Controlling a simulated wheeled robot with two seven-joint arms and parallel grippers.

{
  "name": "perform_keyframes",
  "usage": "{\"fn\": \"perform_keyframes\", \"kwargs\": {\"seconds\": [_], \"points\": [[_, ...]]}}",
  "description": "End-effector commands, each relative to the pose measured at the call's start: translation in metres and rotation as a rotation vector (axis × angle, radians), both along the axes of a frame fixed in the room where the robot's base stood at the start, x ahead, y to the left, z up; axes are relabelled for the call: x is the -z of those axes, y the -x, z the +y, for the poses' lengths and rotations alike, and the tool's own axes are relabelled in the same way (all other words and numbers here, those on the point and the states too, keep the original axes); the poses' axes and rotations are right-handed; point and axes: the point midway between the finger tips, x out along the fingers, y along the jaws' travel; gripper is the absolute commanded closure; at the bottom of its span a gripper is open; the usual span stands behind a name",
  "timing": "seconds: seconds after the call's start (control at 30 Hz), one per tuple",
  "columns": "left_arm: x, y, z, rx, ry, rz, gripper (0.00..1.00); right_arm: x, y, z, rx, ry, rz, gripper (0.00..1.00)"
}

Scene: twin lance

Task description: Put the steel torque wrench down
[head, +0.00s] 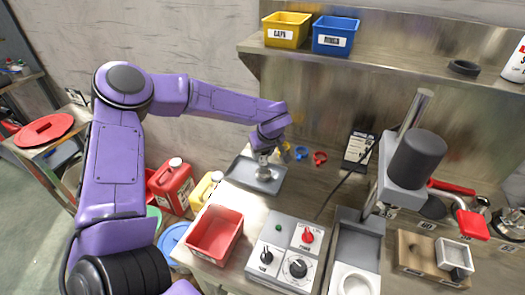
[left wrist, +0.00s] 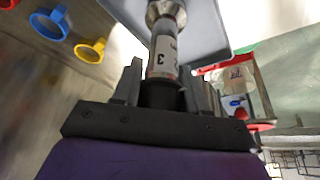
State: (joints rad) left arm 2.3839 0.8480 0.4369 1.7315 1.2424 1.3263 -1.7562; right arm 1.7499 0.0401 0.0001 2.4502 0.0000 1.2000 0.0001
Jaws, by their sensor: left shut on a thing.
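My left gripper (head: 264,150) is at the grey tray (head: 270,186) on the bench, with its fingers pointing down. In the left wrist view the gripper (left wrist: 160,95) is shut on the steel torque wrench (left wrist: 164,55), a steel shaft with a white numbered label and a black lower part. In the head view only a small silver part of the wrench (head: 263,174) shows below the fingers, over the tray. I cannot tell whether it touches the tray. The tray also shows in the left wrist view (left wrist: 205,25). My right gripper is out of view.
Blue (head: 300,153) and yellow rings hang on the wall behind the tray, beside a red ring (head: 320,158). A red open bin (head: 215,235) and a control box (head: 285,255) stand in front. A press (head: 415,160) stands right. Red (head: 172,185) and yellow jugs stand left.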

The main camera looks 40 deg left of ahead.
Motion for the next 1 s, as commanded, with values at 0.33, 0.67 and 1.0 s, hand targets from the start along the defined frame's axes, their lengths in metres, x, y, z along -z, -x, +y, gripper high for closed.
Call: {"fn": "perform_keyframes", "kwargs": {"seconds": [0.33,0.67,1.0], "points": [[0.001,0.000,0.000,0.001,0.000,0.000,0.32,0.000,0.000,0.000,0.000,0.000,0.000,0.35],[-0.012,0.001,-0.005,0.002,0.000,-0.004,0.32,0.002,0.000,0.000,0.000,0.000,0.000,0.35],[-0.089,0.016,-0.033,0.001,-0.002,-0.004,0.32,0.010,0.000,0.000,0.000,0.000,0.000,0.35]]}}
